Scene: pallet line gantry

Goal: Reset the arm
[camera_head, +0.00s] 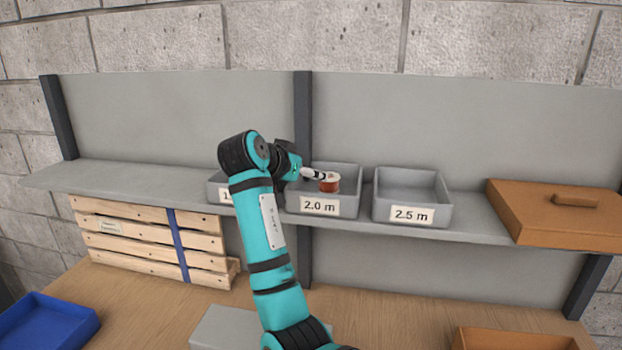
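One teal and black arm of mine, which looks like the right one, rises from the bottom edge right of its elbow. It bends at the top toward the shelf. Its gripper (300,176) is small and partly hidden by the wrist, at the grey bin (347,206) labelled 2.0 m. A red-brown round piece (329,184) with a pale top is in that bin, close to the gripper end. I cannot tell whether the gripper touches it. My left gripper is not in view.
A grey 2.5 m bin (411,214) stands to the right, then an orange-brown lid (556,213). Another grey bin (215,188) is partly behind my arm. Below are a wooden slat stack (135,240), blue tray (60,322), grey box (222,328) and orange box (510,338).

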